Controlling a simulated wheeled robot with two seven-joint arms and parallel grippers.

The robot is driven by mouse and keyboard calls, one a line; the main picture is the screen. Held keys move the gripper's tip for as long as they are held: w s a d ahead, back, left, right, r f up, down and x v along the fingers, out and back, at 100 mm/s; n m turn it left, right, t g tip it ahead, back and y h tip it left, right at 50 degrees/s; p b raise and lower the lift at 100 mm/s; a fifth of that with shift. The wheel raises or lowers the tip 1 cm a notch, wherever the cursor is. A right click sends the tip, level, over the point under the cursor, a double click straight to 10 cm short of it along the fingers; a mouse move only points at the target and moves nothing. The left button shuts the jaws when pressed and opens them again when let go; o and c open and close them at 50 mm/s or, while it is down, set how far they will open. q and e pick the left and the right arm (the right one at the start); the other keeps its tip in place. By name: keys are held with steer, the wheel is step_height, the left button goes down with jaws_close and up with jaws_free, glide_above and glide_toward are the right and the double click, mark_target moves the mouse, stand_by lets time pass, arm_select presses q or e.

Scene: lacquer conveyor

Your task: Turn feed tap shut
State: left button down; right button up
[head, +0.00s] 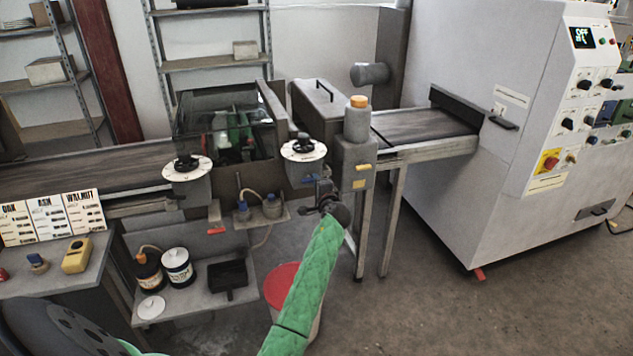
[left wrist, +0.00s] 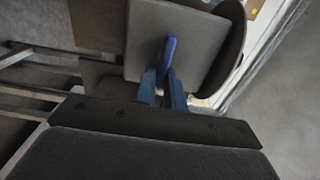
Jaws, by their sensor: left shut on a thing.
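The feed tap shows as a blue lever handle (left wrist: 169,52) in front of a grey panel in the left wrist view. In the head view a small blue part (head: 309,179) of it shows below the right dial; the rest is hidden or too small to make out. My left gripper (head: 322,192), at the end of the green-sleeved arm, is at the tap. In the left wrist view its two blue-grey fingers (left wrist: 162,88) are shut on the lever. My right gripper is not in view.
Two dial boxes (head: 188,172) (head: 304,160) flank the glass-covered coating unit (head: 228,125). A grey post with an orange-capped bottle (head: 358,122) stands close right of my left gripper. A red-topped bucket (head: 281,284) is below. Floor at the right is clear.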

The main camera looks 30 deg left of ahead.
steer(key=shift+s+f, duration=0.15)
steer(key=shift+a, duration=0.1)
arm_select(q)
steer(key=c, duration=1.5)
jaws_free()
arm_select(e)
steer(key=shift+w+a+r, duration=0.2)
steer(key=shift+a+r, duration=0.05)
